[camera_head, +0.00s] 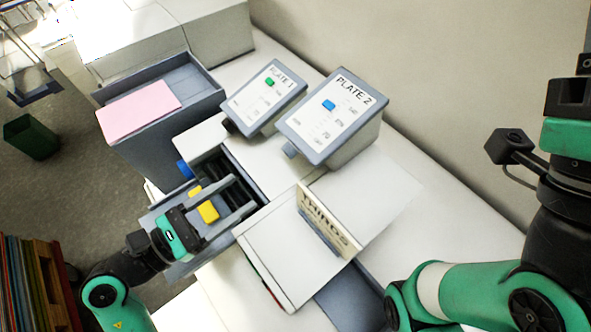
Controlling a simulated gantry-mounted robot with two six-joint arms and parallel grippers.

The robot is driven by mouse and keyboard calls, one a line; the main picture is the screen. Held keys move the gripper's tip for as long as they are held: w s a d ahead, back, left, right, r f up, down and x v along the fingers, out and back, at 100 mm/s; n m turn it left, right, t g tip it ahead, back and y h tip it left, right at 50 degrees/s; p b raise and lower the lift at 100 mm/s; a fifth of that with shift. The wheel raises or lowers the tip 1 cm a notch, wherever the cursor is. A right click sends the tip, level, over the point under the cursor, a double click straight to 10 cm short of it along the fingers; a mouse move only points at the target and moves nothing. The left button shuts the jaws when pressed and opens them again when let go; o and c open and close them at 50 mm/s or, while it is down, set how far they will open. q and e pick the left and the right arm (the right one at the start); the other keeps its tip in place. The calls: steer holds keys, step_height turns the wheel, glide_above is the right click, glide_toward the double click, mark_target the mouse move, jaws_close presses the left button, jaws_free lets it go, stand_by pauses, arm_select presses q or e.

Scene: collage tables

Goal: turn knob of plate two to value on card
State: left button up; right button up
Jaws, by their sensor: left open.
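The plate 2 box (346,150) stands at upper centre, its sloped white face marked PLATE 2. A small blue knob (328,105) sits on that face among printed labels too small to read. A cream card (327,222) stands upright at centre; its large heading seems to read THIRDS, and its smaller lines are unreadable. My left gripper (207,203) is open at left centre, over a grey tray and away from the plate 2 knob. A yellow block (208,211) shows by its fingers; I cannot tell whether they touch it. My right gripper is out of view.
The plate 1 box (263,97) with a green knob (269,82) stands just left of plate 2. The white table (440,217) is clear at right.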

arm_select(q)
steer(key=a, duration=0.1)
steer(key=p, duration=0.1)
glide_toward(289, 151)
steer(key=x, duration=0.2)
steer(key=f+x, duration=0.1)
steer(key=x, duration=0.4)
steer(key=shift+w+f, duration=0.3)
steer(key=shift+w, duration=0.2)
jaws_close()
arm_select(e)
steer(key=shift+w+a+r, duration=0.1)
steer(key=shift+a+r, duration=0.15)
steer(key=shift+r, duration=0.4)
